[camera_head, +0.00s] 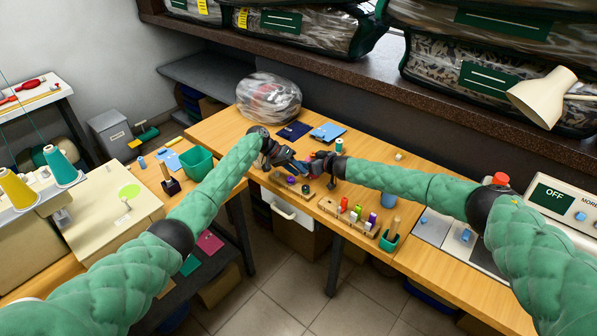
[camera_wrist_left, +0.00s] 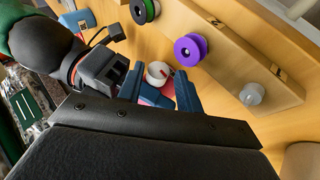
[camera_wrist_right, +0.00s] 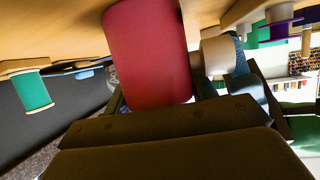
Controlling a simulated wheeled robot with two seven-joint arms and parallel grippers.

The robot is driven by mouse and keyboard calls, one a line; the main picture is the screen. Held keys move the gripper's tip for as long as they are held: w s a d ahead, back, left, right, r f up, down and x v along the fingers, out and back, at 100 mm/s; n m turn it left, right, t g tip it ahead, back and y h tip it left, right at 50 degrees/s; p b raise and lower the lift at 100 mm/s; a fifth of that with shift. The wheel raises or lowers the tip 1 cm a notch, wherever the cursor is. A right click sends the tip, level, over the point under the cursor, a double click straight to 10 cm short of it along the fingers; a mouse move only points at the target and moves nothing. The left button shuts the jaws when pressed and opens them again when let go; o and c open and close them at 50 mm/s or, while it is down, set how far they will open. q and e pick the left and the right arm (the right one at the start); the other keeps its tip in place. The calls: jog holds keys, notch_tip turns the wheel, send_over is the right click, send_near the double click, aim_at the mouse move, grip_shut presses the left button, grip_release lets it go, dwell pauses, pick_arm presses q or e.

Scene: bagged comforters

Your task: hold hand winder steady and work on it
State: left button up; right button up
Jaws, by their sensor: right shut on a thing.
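The hand winder shows as a red cylinder (camera_wrist_right: 148,50) with a pale, whitish cylinder (camera_wrist_right: 218,55) beside it in the right wrist view. My right gripper (camera_head: 314,162) is shut on it, with the fingers on either side of the red body, just above the bench. My left gripper (camera_wrist_left: 158,92) is open close by; a white round end with a red mark (camera_wrist_left: 158,73) shows between its fingers, and I cannot tell whether they touch it. In the head view the two grippers nearly meet over the bench, and they hide most of the winder.
A wooden rack (camera_wrist_left: 245,65) with a purple bobbin (camera_wrist_left: 190,49) lies close to my left gripper. A second rack of coloured spools (camera_head: 343,213) stands to the right, near the bench's front edge. Blue cloths (camera_head: 328,132) and a plastic-wrapped bundle (camera_head: 268,98) lie behind the grippers.

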pick_arm(q)
jog(key=shift+d+f, duration=0.4)
jog(key=shift+d, duration=0.05)
jog(key=c, duration=0.7)
jog(key=shift+s+d+r+m+t+y, duration=0.1)
jog(key=shift+m+t+y, duration=0.1)
jog(key=shift+t+y, duration=0.4)
jog(key=shift+s+d+m+t+y, duration=0.1)
jog(key=shift+d+m+t+y, duration=0.2)
jog(key=shift+y, duration=0.65)
jog(key=shift+s+a+r+m+t+y, duration=0.1)
jog(key=shift+t+y, duration=0.4)
jog(key=shift+y, duration=0.25)
jog(key=shift+d, duration=0.1)
jog(key=o, duration=0.7)
